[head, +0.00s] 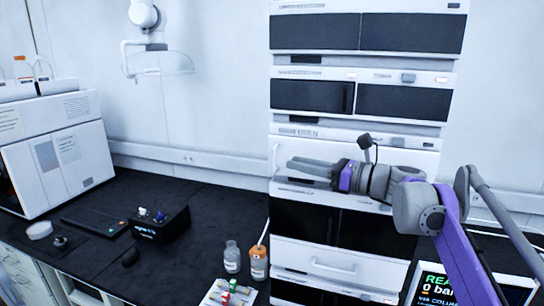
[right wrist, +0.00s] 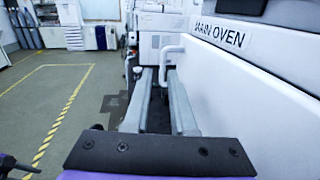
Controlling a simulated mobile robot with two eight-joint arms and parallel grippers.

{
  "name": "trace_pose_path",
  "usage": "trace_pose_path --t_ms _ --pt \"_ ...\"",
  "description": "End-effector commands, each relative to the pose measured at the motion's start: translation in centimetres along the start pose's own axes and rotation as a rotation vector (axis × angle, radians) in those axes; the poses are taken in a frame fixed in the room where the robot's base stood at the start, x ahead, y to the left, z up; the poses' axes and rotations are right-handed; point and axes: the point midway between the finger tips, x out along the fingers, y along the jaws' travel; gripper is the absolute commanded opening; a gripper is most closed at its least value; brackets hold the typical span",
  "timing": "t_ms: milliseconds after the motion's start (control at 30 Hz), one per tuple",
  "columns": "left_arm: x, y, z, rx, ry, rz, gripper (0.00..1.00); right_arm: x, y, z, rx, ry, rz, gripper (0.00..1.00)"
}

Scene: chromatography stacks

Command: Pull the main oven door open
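The main oven door (head: 400,157) is a white panel in the middle of the instrument stack and looks shut. Its "MAIN OVEN" label shows in the right wrist view (right wrist: 220,36). A white upright bar handle (head: 276,160) is at the door's left edge. In the right wrist view the handle (right wrist: 163,58) appears in line with the gap between my fingertips. My right gripper (head: 290,166) lies across the door front, pointing left. Its grey fingers (right wrist: 158,75) are apart and empty, with the tips just short of the handle. My left gripper is not in view.
A black bench (head: 190,200) left of the stack holds a white instrument (head: 60,150), a black box (head: 160,224) and bottles (head: 232,257). A tablet (head: 440,288) stands at lower right. Open floor (right wrist: 50,110) shows in the right wrist view.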

Motion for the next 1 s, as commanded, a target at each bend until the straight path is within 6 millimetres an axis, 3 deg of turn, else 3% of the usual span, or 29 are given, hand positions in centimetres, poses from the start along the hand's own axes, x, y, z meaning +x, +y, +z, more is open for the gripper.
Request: trace_pose_path --t_ms 200,400,767,900,1000 --pt "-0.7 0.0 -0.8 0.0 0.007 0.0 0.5 4.4 0.1 0.2 -0.003 0.0 0.003 0.24" --pt "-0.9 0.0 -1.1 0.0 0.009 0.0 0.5 6.6 0.1 0.1 -0.004 0.001 0.001 0.24" --pt "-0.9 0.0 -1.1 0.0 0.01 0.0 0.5 7.2 0.0 0.0 -0.004 0.002 -0.001 0.24" --pt "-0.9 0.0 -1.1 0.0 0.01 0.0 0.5 7.2 0.0 0.0 -0.004 0.002 -0.001 0.02" --pt "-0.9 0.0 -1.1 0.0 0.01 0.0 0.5 7.2 0.0 0.0 -0.004 0.002 -0.001 0.0"
